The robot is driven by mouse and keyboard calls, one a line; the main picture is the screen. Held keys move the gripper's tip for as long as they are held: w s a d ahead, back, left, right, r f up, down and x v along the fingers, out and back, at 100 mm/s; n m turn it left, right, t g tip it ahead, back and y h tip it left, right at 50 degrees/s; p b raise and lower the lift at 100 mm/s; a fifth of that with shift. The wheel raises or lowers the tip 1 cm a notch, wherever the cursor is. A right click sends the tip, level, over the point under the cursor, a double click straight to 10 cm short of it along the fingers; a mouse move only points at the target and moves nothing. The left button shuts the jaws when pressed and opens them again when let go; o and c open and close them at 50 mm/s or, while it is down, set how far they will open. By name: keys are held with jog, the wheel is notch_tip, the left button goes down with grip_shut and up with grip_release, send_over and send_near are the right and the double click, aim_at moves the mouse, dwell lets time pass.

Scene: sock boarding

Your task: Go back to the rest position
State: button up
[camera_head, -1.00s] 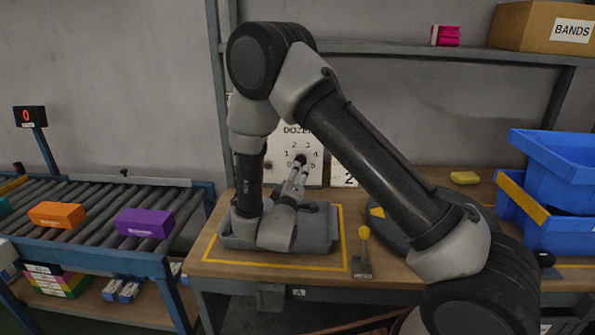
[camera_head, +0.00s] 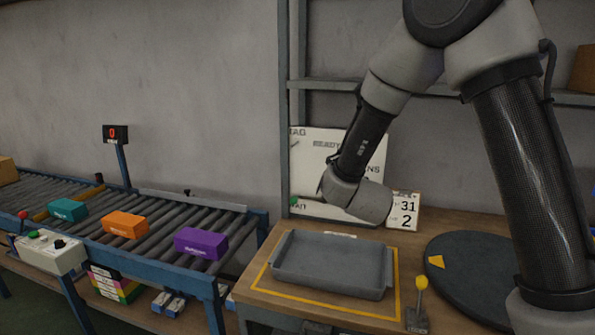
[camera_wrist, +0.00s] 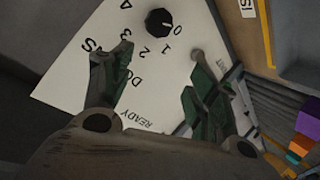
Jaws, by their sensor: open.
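My gripper (camera_wrist: 158,90) is open and empty in the wrist view, its two dark green fingers spread apart. Behind them is a white board (camera_wrist: 75,75) with a black knob (camera_wrist: 159,22), numbers and the word READY. In the head view my arm hangs over the back of the workbench, its lower end in front of the white board (camera_head: 325,150). The gripper's fingers are hidden there by my wrist. A grey tray (camera_head: 330,292) lies below, inside a yellow outline on the bench, and looks empty.
A roller conveyor (camera_head: 165,240) on the left carries teal (camera_head: 68,210), orange (camera_head: 126,224) and purple (camera_head: 201,243) boxes. A control box (camera_head: 50,252) stands at its front. A dark round plate (camera_head: 470,270) and a small yellow-topped lever (camera_head: 421,283) are right of the tray.

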jog(key=s+d+r+m+g+y, duration=0.1)
jog(key=s+d+r+g+y, duration=0.4)
jog(key=s+r, duration=0.5)
jog(key=s+d+r+m+g+h, duration=0.1)
jog(key=s+d, duration=0.5)
jog(key=s, duration=0.7)
jog(key=s+d+r+m+g+h, duration=0.1)
jog(key=s+d+m+g+h, duration=0.1)
jog(key=s+d, duration=0.5)
jog(key=s+g, duration=0.1)
jog(key=s, duration=0.5)
jog(key=shift+d+m+h, duration=0.2)
jog(key=shift+m+h, duration=0.2)
jog(key=shift+r, duration=0.1)
